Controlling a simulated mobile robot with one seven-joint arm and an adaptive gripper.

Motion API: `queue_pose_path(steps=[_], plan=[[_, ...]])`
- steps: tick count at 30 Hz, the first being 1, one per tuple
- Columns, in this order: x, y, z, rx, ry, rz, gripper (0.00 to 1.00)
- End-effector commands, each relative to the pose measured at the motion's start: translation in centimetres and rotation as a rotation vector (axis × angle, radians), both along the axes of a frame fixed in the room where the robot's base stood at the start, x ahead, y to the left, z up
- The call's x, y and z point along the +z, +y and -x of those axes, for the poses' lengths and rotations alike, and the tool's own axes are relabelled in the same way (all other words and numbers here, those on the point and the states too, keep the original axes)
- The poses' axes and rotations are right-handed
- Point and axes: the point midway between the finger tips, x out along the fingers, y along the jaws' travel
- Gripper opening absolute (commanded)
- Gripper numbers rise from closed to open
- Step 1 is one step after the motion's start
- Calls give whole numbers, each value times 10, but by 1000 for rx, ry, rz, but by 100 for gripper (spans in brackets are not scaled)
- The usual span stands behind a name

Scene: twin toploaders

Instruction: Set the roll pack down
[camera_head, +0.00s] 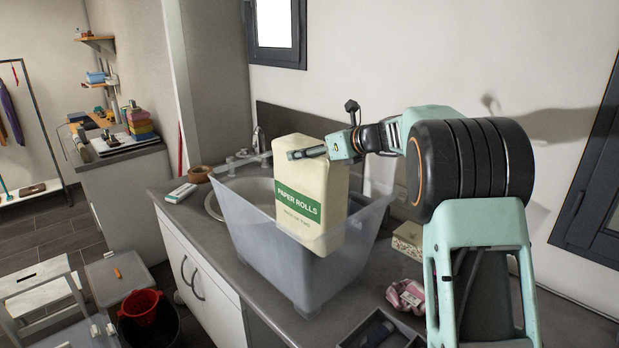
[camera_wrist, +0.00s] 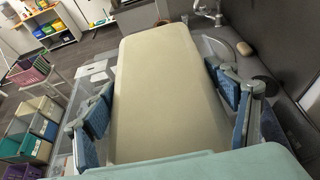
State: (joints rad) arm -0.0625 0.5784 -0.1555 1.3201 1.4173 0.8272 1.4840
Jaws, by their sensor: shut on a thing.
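The roll pack (camera_head: 303,190) is a cream block with a green "PAPER ROLLS" label, upright with a slight tilt. My gripper (camera_head: 307,153) is shut on its upper part; in the wrist view the two blue-padded fingers (camera_wrist: 165,105) lie on either side of the pack (camera_wrist: 168,85). In the head view the pack overlaps a translucent grey-blue tub (camera_head: 262,242) on the counter. Its lower end shows in front of or inside the tub; I cannot tell which, nor whether it touches the tub.
The tub stands on the dark counter (camera_head: 215,240) by the sink and tap (camera_head: 257,140). A floral box (camera_head: 408,240), a pink item (camera_head: 406,296) and a dark tray (camera_head: 383,331) lie to the right. A brown bowl (camera_head: 200,174) is at the left.

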Motion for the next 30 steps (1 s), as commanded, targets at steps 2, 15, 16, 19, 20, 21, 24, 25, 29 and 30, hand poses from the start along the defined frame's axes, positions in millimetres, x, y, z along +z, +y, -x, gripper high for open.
queue_pose_path(steps=[2, 15, 16, 19, 20, 21, 24, 25, 29, 30], plan=[[-10, 0, 0, 0, -1, -3, 21], [-60, 1, 0, 0, -1, -3, 21], [-62, 1, 0, -1, -2, -3, 21], [-63, 0, 0, 0, -4, -1, 21], [-63, 0, 0, 0, -5, -1, 21], [-63, 0, 0, 0, -5, -1, 21], [-63, 0, 0, 0, -4, -1, 21], [-63, 0, 0, 0, -4, -1, 21], [-68, 0, 0, -1, -2, 0, 82], [-67, 0, 0, -1, -2, 0, 87]])
